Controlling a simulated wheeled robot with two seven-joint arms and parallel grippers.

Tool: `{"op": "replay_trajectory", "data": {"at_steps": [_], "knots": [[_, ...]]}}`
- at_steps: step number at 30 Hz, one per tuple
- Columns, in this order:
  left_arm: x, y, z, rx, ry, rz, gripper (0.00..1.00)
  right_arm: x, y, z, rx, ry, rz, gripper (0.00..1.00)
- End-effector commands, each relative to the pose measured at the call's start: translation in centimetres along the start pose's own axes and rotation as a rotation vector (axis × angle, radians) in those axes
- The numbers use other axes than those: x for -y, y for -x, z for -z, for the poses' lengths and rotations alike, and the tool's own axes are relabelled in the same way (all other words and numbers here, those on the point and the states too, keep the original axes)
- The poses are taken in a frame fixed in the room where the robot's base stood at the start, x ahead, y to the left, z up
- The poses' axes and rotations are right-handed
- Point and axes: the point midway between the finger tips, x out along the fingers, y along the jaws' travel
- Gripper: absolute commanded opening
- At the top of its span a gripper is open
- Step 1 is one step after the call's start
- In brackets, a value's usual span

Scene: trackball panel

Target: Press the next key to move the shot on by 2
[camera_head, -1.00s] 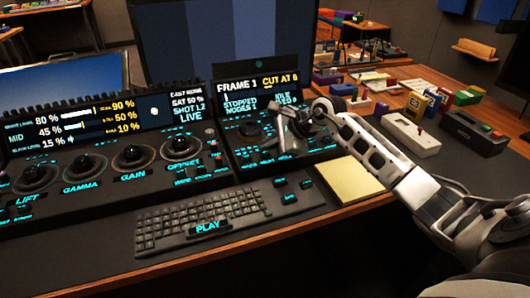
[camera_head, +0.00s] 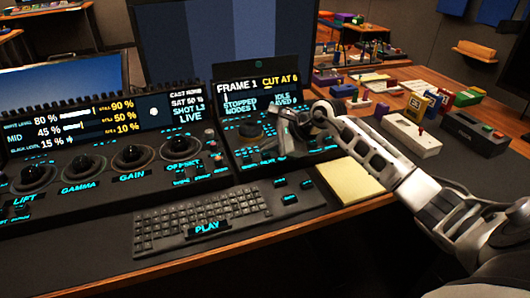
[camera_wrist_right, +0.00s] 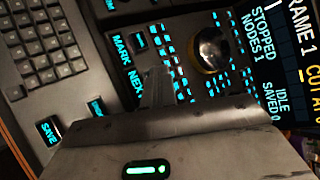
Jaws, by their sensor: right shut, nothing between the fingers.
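The right-hand panel (camera_head: 245,158) holds a dark trackball (camera_wrist_right: 212,48) and rows of lit cyan keys. My right gripper (camera_head: 276,155) is shut and empty, low over this panel, right of the ball in the head view. In the right wrist view its fingertips (camera_wrist_right: 155,76) are beside the lit NEXT label (camera_wrist_right: 136,84), near the MARK label (camera_wrist_right: 121,48). The gripper hides part of the key there, and I cannot tell whether it touches. The left panel's display (camera_head: 186,105) seems to read SHOT 13, LIVE. My left gripper is out of view.
A keyboard (camera_head: 195,218) with a PLAY key lies in front of the panels. A yellow pad (camera_head: 348,181) lies to the right. A side table holds coloured blocks and a grey box (camera_head: 410,135). A monitor (camera_head: 215,45) stands behind.

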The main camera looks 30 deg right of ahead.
Motion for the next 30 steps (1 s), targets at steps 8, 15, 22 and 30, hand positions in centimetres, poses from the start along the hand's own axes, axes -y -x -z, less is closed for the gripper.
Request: {"op": "replay_trajectory", "data": {"at_steps": [8,15,22,30], "knots": [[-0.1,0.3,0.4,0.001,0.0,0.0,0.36,0.3,0.6,-0.3,-0.003,0.0,-0.003,0.0],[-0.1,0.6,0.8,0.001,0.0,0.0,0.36,0.9,1.3,-0.8,-0.002,0.0,-0.003,0.0],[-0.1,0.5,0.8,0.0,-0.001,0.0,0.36,0.9,1.3,-0.9,-0.001,0.0,-0.002,0.0],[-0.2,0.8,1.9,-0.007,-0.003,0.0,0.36,1.6,2.2,-1.6,0.0,0.001,0.0,0.0]]}}
